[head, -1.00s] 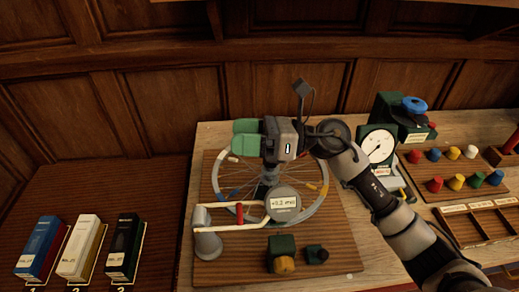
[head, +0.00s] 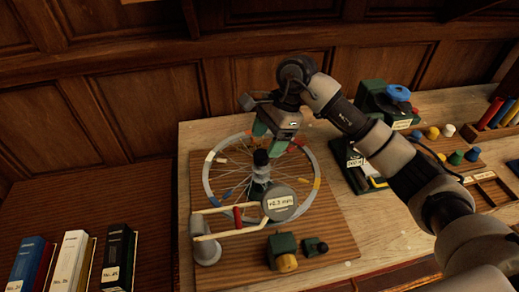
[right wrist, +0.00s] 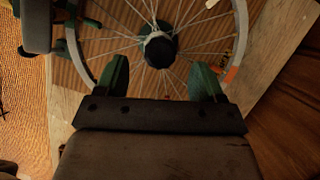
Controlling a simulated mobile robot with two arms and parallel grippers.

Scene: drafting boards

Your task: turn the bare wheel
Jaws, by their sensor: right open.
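The bare wheel (head: 208,181), a pale rim with coloured marks and thin spokes, sits on a brown wooden board (head: 335,235). Its dark hub (head: 261,160) stands up in the middle. My right gripper (head: 270,142) is over the wheel's far side, its green fingers pointing down and apart, with nothing between them. In the right wrist view the open fingers (right wrist: 161,78) reach over the spokes beside the hub (right wrist: 159,48), and the rim (right wrist: 241,32) passes outside them. I cannot tell whether they touch the wheel. My left gripper is out of view.
A round gauge (head: 279,201) and a pale arm with a red grip (head: 238,218) stand over the wheel's near side. A green block (head: 281,246) is in front. Numbered binders (head: 68,262) stand at left; pegs and trays fill the right.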

